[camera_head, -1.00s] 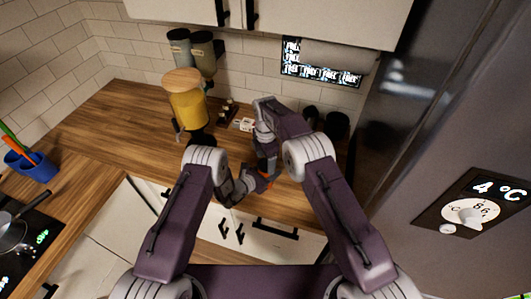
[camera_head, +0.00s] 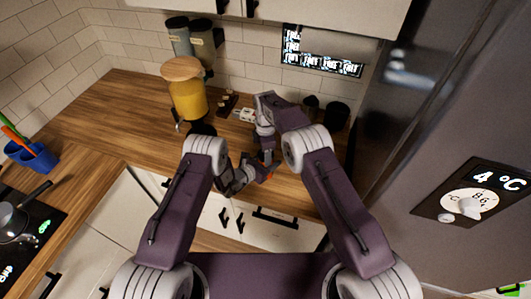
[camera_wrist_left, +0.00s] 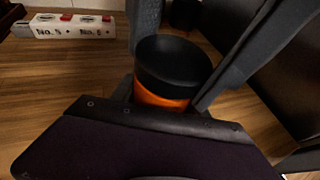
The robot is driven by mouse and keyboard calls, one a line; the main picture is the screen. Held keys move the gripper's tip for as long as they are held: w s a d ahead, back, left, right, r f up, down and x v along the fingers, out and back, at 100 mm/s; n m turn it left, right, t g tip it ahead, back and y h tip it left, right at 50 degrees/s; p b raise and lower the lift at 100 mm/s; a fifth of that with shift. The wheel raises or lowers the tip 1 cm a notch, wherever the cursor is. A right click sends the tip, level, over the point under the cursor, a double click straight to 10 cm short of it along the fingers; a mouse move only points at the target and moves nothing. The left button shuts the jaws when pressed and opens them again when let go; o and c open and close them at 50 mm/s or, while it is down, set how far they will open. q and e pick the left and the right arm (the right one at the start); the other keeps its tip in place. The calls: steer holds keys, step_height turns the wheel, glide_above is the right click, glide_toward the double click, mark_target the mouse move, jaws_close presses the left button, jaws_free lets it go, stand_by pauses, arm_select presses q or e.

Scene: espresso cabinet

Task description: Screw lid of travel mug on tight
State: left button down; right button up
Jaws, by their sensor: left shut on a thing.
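The travel mug shows in the left wrist view as an orange body (camera_wrist_left: 160,97) with a wide black lid (camera_wrist_left: 174,62) on top. The lid looks level on the body; I cannot tell how tightly it sits. My left gripper (camera_wrist_left: 195,70) has one finger on each side of the mug and is shut on it. In the head view my left gripper (camera_head: 250,174) is low over the counter's front edge, by a small patch of orange. My right gripper is close above it, mostly hidden by its own arm, so its jaws cannot be read.
A yellow jar with a wooden top (camera_head: 188,98) stands on the wooden counter (camera_head: 110,112). A box marked No. 5 (camera_wrist_left: 75,27) lies behind the mug. Dark canisters (camera_head: 335,116) stand near the fridge (camera_head: 440,120). A blue utensil pot (camera_head: 35,157) is at left.

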steer(key=o, duration=1.6)
steer(key=shift+c, duration=0.2)
steer(key=shift+r, duration=2.25)
steer(key=shift+c, duration=0.5)
step_height(320, 180, up, 4)
steer(key=n, duration=0.3)
steer(key=shift+f, duration=0.25)
step_height(320, 180, down, 8)
steer(key=shift+f, duration=0.1)
